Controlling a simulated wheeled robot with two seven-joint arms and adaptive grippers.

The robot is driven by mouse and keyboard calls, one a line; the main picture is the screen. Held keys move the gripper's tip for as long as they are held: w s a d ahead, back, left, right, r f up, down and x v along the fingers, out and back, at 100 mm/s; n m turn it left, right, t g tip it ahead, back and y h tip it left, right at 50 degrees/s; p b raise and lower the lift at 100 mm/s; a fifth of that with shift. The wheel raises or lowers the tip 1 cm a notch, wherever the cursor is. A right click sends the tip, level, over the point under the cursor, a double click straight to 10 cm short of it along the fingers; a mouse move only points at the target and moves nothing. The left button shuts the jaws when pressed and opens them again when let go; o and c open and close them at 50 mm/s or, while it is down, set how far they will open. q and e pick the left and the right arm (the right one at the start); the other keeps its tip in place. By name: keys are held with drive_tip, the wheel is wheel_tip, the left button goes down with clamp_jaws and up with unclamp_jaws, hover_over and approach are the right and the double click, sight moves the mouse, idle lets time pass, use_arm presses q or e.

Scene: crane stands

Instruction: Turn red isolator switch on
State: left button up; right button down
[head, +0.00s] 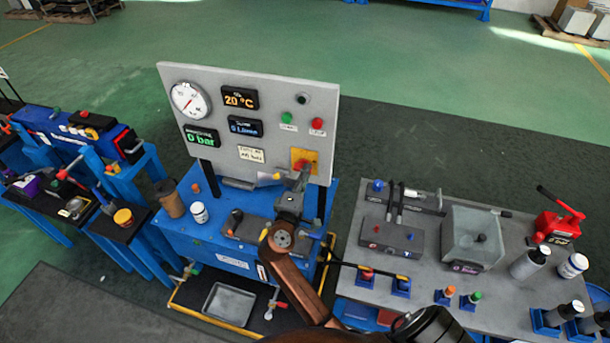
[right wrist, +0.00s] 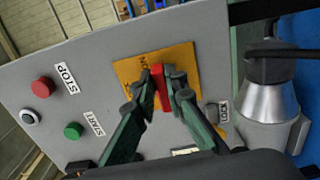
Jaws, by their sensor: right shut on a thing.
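The red isolator switch (right wrist: 158,88) sits on a yellow plate (right wrist: 185,57) on the grey control panel. In the head view the yellow plate (head: 313,154) is at the panel's lower right, and the red switch (head: 302,164) is partly hidden by my gripper. My right gripper (right wrist: 158,85) is at the panel with its fingers on both sides of the red handle, shut on it. It also shows in the head view (head: 301,172). Most of the plate's lettering is hidden by the fingers. My left gripper is not in view.
The panel (head: 270,90) also carries a gauge (head: 190,99), several displays, a green button (head: 288,118) and a red button (head: 317,123). A blue bench (head: 190,235) with a bottle and cup stands below. A grey table (head: 480,265) with valves and bottles is on the right.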

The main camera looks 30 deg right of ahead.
idle(0.5)
drive_tip(key=c, duration=2)
unclamp_jaws()
drive_tip(key=shift+o, duration=0.2)
drive_tip(key=shift+r, duration=0.1)
wheel_tip(320, 180, up, 9)
drive_tip(key=shift+w+a+r, duration=0.1)
drive_tip(key=shift+a+r, duration=0.05)
drive_tip(key=shift+d+r, duration=0.2)
drive_tip(key=shift+r, duration=0.1)
drive_tip(key=shift+a, duration=0.1)
